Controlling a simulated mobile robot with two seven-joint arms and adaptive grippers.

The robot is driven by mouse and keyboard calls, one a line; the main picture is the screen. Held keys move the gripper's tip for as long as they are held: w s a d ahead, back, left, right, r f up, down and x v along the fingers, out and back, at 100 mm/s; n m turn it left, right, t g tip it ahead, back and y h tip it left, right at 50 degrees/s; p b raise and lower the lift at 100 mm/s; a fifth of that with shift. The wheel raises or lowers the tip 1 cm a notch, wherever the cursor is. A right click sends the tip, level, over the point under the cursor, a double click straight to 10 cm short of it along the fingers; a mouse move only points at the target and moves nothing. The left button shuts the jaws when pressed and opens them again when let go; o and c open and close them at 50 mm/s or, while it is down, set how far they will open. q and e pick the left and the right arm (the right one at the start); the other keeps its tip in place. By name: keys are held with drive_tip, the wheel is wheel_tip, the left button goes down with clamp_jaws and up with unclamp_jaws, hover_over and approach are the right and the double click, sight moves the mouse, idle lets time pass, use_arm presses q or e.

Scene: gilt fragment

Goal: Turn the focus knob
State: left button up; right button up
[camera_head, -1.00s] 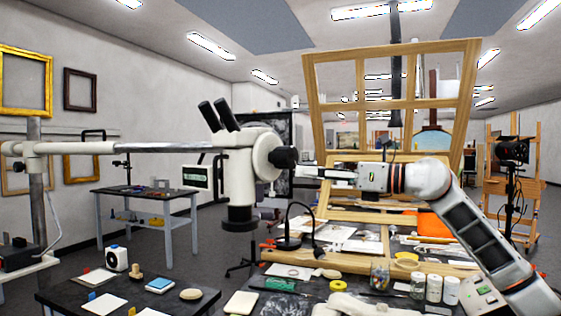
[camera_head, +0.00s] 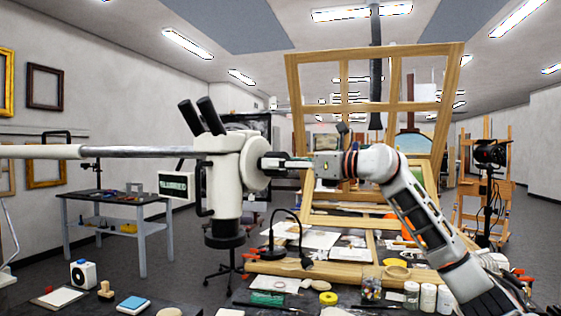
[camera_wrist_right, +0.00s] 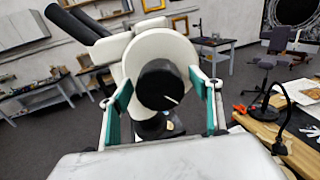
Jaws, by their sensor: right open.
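A white microscope (camera_head: 222,180) with dark twin eyepieces hangs on a horizontal arm at left centre in the head view. Its black focus knob (camera_wrist_right: 160,86) faces the right wrist camera and carries a short white mark. In the head view the knob (camera_head: 267,164) is partly hidden by the fingers. My right gripper (camera_head: 277,163) reaches it from the right. In the right wrist view the gripper (camera_wrist_right: 160,80) is open, with one teal-padded finger on each side of the knob and a gap showing at both sides. My left gripper is not in view.
A cluttered workbench (camera_head: 350,272) with jars, papers and tape lies below my right arm. A black bent lamp (camera_head: 297,235) stands close below the gripper. A large wooden frame (camera_head: 375,110) rises behind the arm. A dark table (camera_head: 110,308) with small items is at lower left.

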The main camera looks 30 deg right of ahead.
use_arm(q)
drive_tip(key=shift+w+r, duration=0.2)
use_arm(e)
drive_tip(key=shift+w+a, duration=0.1)
drive_tip(key=shift+w, duration=0.1)
drive_tip(key=shift+c, duration=0.3)
drive_tip(key=c, duration=1)
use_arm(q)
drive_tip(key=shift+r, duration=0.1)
use_arm(e)
drive_tip(key=shift+c, duration=0.2)
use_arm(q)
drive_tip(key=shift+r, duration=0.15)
use_arm(e)
drive_tip(key=shift+r+m+p, duration=0.1)
drive_tip(key=shift+m+p, duration=0.55)
drive_tip(key=shift+m, duration=0.35)
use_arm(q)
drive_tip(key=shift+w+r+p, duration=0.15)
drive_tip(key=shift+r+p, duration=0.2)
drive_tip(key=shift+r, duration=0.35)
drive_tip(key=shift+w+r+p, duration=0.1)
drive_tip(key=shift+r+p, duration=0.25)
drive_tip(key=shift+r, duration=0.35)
use_arm(e)
drive_tip(key=shift+m, duration=1.8)
